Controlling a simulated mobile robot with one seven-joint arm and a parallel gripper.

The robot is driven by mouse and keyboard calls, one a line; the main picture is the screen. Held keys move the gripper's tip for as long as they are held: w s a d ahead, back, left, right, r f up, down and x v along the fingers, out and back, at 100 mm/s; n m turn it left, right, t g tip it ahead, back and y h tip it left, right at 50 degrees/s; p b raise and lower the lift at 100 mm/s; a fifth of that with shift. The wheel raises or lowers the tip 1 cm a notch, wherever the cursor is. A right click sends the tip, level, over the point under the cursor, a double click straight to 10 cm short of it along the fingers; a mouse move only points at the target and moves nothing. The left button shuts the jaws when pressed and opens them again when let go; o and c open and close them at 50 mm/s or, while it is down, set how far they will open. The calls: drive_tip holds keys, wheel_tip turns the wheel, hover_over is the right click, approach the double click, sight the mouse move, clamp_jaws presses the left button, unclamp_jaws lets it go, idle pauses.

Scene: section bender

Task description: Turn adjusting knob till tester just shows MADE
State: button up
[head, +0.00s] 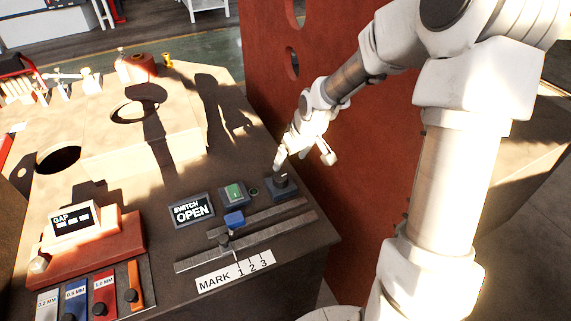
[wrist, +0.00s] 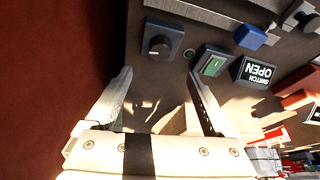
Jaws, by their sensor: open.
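The adjusting knob (head: 282,182) is a dark round knob on a dark block near the right edge of the bench top. In the wrist view the knob (wrist: 160,46) shows a pale pointer line and lies just beyond the fingertips. My gripper (head: 303,161) is open and empty, and the knob is not between its fingers (wrist: 160,76). In the head view one fingertip overlaps the knob's upper edge; I cannot tell if they touch. The tester display (head: 191,210) reads SWITCH OPEN; it also shows upside down in the wrist view (wrist: 257,71).
A green switch (head: 234,193) and a small green lamp (head: 254,191) sit beside the knob. A blue block (head: 234,219) and metal rails lie in front, by the MARK scale (head: 236,270). A red panel (head: 310,95) stands close behind my gripper.

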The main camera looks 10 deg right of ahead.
drive_tip(key=p+v, duration=0.1)
drive_tip(key=v, duration=0.4)
drive_tip(key=shift+s+r, duration=0.15)
drive_tip(key=shift+r, duration=0.2)
idle(2.0)
